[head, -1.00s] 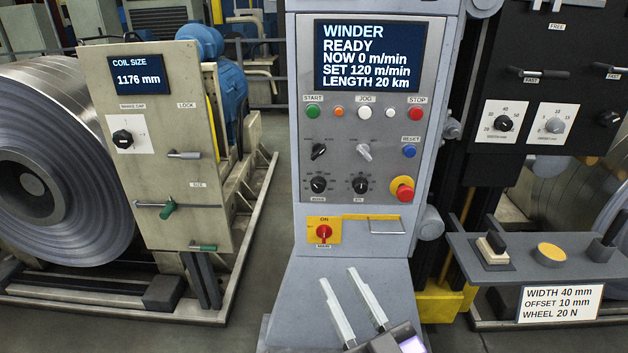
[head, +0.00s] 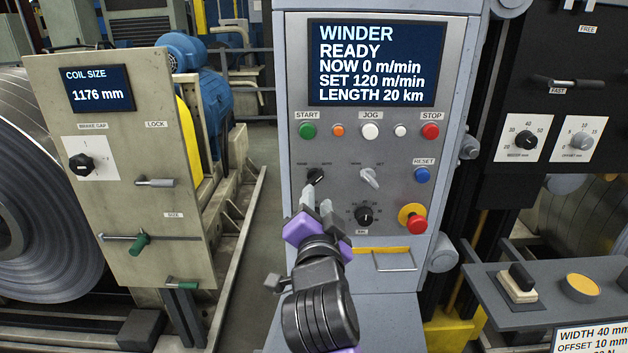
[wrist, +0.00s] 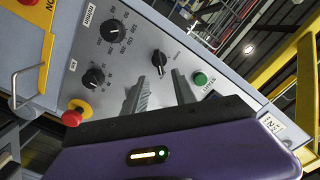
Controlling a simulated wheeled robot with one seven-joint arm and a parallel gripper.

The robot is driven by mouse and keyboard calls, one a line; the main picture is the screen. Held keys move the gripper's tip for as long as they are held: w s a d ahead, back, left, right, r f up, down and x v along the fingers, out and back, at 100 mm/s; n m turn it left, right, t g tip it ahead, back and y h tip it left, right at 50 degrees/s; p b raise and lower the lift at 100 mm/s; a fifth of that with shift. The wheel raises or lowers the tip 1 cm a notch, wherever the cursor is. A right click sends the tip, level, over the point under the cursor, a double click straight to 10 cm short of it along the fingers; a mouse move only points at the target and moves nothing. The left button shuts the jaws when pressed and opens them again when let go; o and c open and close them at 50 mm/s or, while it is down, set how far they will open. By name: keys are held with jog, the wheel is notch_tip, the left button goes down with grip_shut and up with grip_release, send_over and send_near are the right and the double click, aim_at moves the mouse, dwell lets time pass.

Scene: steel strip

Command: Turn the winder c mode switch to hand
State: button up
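The black mode switch (head: 316,176) is on the winder panel, below the green START button. Its handle leans toward the upper right in the head view; the small labels beside it are too fine to read surely. My gripper (head: 317,200) is just below the switch in the head view, fingers pointing at the panel. In the wrist view the mode switch (wrist: 159,60) lies ahead of and between the fingertips of my gripper (wrist: 159,78), which are apart and empty. I see no contact with the switch.
A grey switch (head: 369,178) and blue RESET button (head: 422,175) are to the right. A black dial (head: 364,215) and red emergency stop (head: 413,217) sit lower. START (head: 307,131) is above. My arm hides the lower-left dial in the head view.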

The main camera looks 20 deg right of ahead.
aim_at(317, 182)
jog(key=shift+p+x, duration=0.5)
jog(key=shift+x, duration=3.45)
jog(key=shift+c, duration=0.2)
jog(key=shift+f, duration=0.1)
grip_shut()
